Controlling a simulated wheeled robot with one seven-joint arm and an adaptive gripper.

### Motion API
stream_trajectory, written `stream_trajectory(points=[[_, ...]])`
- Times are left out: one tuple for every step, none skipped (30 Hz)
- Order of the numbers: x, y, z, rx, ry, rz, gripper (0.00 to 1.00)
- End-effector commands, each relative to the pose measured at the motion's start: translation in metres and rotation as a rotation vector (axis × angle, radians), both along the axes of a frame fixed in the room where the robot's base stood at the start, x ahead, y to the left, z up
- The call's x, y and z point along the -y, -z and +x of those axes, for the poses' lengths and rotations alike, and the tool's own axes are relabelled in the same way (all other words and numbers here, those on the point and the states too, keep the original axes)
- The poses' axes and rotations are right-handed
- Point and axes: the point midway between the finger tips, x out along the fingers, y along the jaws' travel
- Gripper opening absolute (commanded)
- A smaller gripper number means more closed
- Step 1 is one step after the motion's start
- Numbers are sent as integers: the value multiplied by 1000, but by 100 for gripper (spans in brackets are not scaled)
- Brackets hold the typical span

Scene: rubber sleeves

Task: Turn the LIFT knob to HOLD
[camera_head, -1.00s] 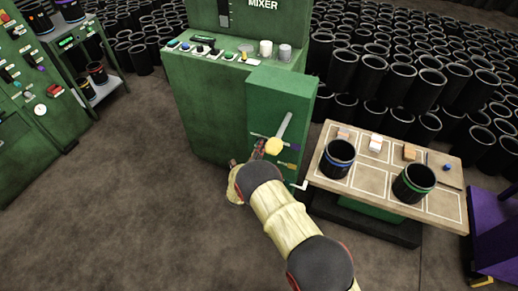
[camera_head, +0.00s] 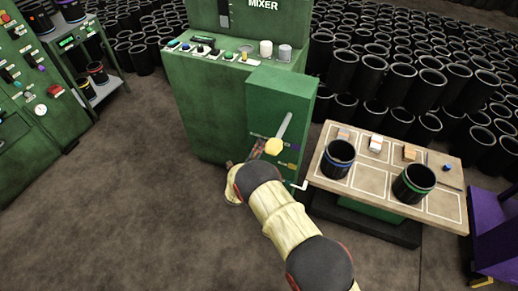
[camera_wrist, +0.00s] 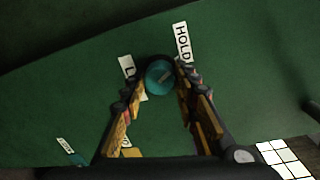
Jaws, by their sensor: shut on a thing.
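A round teal knob (camera_wrist: 156,74) with a pale mark on its face sits on a green panel in the wrist view. A white HOLD label (camera_wrist: 182,42) is just above and right of it. A partly covered label beginning with L (camera_wrist: 127,67) is at its left. My gripper (camera_wrist: 161,86) has its fingers on either side of the knob and is shut on it. The pale mark slants up to the right; I cannot tell if it lines up with HOLD. In the head view my gripper (camera_head: 257,149) is at the green cabinet's front, and the knob is hidden.
A grey lever with a yellow ball (camera_head: 274,147) is close to the gripper, on the green cabinet (camera_head: 284,90). A wooden table (camera_head: 385,193) with two black sleeves (camera_head: 412,185) stands to the right. Open floor (camera_head: 130,190) lies to the left.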

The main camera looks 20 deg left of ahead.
Motion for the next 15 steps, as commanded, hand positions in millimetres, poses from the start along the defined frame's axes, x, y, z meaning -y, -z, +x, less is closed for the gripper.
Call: stream_trajectory(points=[[-2,-1,0,1,-3,1,5],[-2,-1,0,1,-3,1,5],[-2,-1,0,1,-3,1,5],[-2,-1,0,1,-3,1,31],[-2,-1,0,1,-3,2,33],[-2,-1,0,1,-3,2,35],[-2,-1,0,1,-3,2,37],[-1,-1,0,1,-3,2,38],[-1,-1,0,1,-2,1,41],[-1,-1,0,1,-2,1,42],[-1,0,0,1,-2,1,44],[-1,0,0,1,-2,1,46],[-1,0,0,0,-1,1,48],[-1,0,0,0,-1,1,49],[0,0,0,0,-1,1,49]])
